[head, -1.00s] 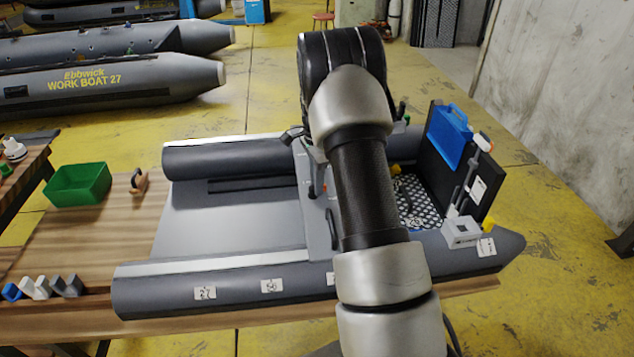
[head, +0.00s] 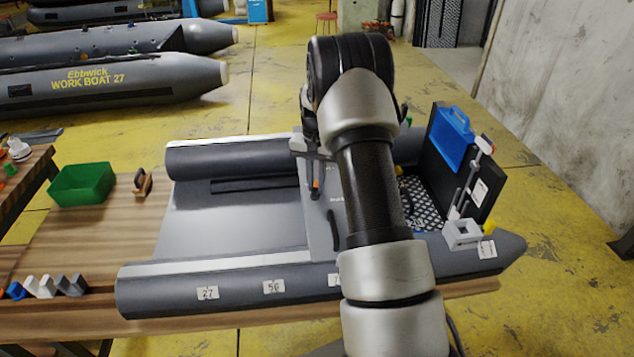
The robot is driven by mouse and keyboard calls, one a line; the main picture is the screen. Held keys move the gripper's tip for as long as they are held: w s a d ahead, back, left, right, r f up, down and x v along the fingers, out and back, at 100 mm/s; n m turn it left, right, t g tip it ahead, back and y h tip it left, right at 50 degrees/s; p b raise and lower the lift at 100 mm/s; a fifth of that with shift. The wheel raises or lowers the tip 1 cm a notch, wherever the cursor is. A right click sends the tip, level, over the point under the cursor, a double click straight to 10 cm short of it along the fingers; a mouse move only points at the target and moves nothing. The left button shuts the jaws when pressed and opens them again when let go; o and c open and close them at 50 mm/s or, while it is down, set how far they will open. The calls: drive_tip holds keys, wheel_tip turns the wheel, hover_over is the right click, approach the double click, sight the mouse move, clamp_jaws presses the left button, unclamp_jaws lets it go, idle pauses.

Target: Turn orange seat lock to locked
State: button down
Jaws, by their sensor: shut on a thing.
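The boat's grey seat board (head: 322,225) lies across the small inflatable boat (head: 235,225) on the bench. The orange seat lock (head: 316,184) shows as a small orange piece with a dark part on the far half of this board. My gripper (head: 315,170) points down at the lock from above, and its fingers appear shut on it. My arm and wrist hide part of the grip, and the lock's exact angle is too small to read. A separate dark handle (head: 334,228) lies nearer on the board.
A blue case (head: 452,138) and a black panel stand at the boat's right end, with a grey bracket (head: 462,234) on the near tube. A green bin (head: 82,184) and a wooden-handled tool (head: 143,182) sit left on the bench (head: 75,235). The boat's left floor is clear.

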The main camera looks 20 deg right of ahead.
sight(314, 186)
drive_tip(key=shift+w+a+n, duration=0.1)
drive_tip(key=shift+a+n, duration=0.05)
drive_tip(key=shift+n, duration=2.05)
drive_tip(key=c, duration=1.7)
unclamp_jaws()
wheel_tip(314, 186, up, 18)
drive_tip(key=shift+f+p, duration=0.25)
drive_tip(key=shift+p, duration=0.75)
